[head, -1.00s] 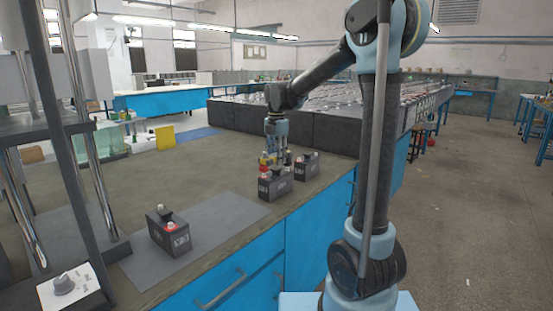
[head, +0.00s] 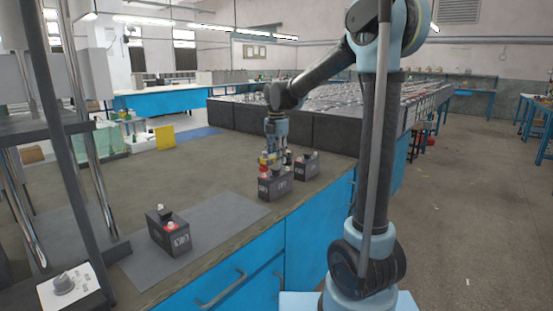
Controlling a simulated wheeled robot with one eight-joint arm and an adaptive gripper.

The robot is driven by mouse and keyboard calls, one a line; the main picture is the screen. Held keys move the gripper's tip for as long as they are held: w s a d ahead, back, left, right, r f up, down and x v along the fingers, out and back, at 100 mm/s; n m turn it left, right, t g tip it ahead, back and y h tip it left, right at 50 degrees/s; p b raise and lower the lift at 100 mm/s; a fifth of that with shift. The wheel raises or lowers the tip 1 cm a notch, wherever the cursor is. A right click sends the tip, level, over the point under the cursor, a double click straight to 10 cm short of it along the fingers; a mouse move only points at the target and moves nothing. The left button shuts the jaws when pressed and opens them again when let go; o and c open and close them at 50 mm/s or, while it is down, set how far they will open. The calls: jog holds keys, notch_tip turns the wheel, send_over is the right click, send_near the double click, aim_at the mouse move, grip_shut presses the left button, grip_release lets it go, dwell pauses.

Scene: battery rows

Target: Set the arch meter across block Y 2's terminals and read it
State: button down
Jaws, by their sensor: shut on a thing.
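Three dark battery blocks with pale labels are on the bench; the labels are too small to read surely, so I cannot tell which is Y 2. One block (head: 168,234) is at the front left, with a red and a dark terminal on top. The middle block (head: 272,188) is under my gripper (head: 276,160). Another block (head: 306,167) is just behind it to the right. My gripper points down, shut on the small arch meter (head: 264,160), which shows red and yellow parts. The meter is at the middle block's top; contact with the terminals and any reading cannot be made out.
A grey mat (head: 215,222) lies under the front left block. A yellow panel (head: 165,137) stands farther back. A long dark battery bank (head: 285,127) borders the back. The bench middle is clear.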

jog(key=shift+f, duration=1.1)
dwell(0.4)
jog(key=c, duration=1.1)
grip_release()
jog(key=shift+o, duration=0.2)
notch_tip(320, 180, up, 12)
jog(key=shift+f, duration=0.1)
